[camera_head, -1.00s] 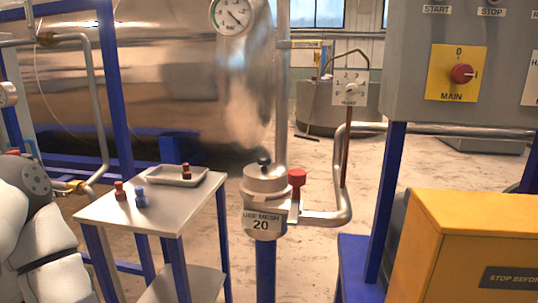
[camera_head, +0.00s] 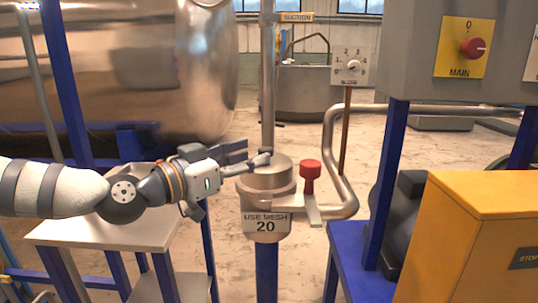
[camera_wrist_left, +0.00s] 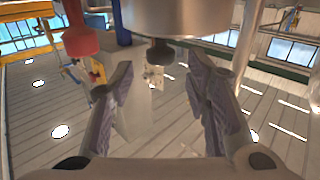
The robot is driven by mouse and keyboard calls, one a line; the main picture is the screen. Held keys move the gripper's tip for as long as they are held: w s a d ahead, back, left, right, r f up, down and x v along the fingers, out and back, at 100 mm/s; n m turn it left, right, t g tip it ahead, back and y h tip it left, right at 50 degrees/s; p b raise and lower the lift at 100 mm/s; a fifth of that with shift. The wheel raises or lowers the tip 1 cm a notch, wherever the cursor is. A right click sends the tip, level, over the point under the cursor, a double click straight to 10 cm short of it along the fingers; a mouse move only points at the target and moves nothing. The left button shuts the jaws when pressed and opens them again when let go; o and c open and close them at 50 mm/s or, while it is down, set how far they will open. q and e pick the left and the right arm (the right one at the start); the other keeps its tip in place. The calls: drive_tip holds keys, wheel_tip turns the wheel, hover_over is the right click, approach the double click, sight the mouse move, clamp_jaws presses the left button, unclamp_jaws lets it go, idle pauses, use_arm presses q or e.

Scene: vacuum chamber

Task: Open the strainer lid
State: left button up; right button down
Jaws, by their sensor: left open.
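The strainer (camera_head: 265,208) is a grey metal pot on a blue post, labelled "USE MESH 20". Its round lid (camera_head: 268,175) sits flat on top. My left gripper (camera_head: 258,155) reaches in from the left at the height of the lid's top, fingers apart. In the left wrist view, the lid (camera_wrist_left: 175,15) appears at the top, with its black knob (camera_wrist_left: 160,52) between the two open fingertips, free of both as far as I can see. In the head view the fingers mostly hide the knob. My right gripper is not in view.
A red knob (camera_head: 311,175) stands just right of the strainer, near the bent pipe (camera_head: 334,150). A small table (camera_head: 75,236) is at left under my arm. A yellow cabinet (camera_head: 465,235) and grey control panel (camera_head: 445,60) are at right.

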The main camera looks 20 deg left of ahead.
sight(266, 148)
use_arm(q)
drive_tip(key=x, duration=0.5)
drive_tip(key=shift+w+b, duration=0.1)
drive_tip(key=shift+b, duration=0.2)
drive_tip(key=shift+r, duration=0.1)
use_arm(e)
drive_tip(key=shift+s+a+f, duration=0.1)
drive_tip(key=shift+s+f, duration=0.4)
use_arm(q)
drive_tip(key=shift+c, duration=0.4)
clamp_jaws()
drive_tip(key=shift+w, duration=0.1)
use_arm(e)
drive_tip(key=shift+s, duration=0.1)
